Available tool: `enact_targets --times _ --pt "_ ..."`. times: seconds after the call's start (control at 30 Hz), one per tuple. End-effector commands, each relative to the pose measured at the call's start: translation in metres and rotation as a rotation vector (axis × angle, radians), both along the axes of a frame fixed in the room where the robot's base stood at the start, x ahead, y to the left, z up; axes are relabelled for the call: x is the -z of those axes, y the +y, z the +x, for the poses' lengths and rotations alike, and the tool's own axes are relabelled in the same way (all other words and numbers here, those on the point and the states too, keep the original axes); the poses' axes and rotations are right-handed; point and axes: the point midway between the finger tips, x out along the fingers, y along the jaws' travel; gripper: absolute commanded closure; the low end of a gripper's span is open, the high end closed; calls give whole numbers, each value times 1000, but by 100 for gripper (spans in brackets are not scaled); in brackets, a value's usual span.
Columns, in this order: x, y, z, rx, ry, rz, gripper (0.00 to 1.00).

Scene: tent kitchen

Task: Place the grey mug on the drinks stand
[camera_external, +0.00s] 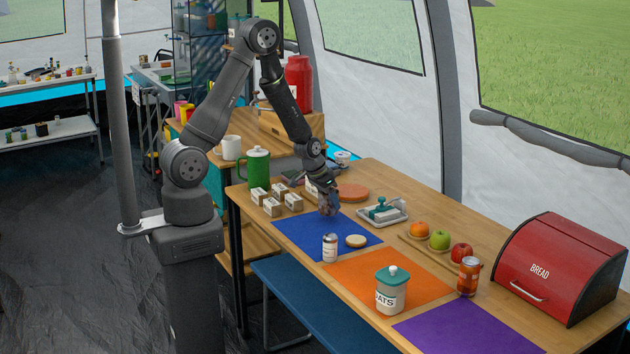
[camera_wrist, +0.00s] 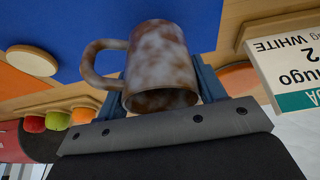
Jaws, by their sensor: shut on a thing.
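In the wrist view a mottled grey and brown mug (camera_wrist: 165,60) sits between my two fingers, its handle to the left and its rim toward the camera. My gripper (camera_wrist: 163,85) is shut on it. In the external view my gripper (camera_external: 330,198) is low over the far part of the blue mat (camera_external: 300,235); the mug (camera_external: 328,206) is small and partly hidden there. I cannot tell whether it touches the mat. A pale round disc (camera_external: 356,241) lies on the blue mat, and a terracotta disc (camera_external: 352,193) lies behind my gripper. I cannot tell which is the drinks stand.
Several small boxes (camera_external: 277,200) and a green jug (camera_external: 258,168) stand left of my gripper. A shaker (camera_external: 330,247) stands by the pale disc. The purple mat (camera_external: 465,330) is clear.

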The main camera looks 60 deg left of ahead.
Motion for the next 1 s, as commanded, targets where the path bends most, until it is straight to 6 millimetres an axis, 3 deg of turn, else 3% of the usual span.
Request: enact_targets --times 0.17,0.37,0.7,1.0 --pt "-2 -4 -1 4 0 -2 60" --pt "-17 -39 -16 35 8 -13 60" --pt "-58 -121 -77 92 28 -15 60" --pt "-81 -155 -120 107 9 0 60"
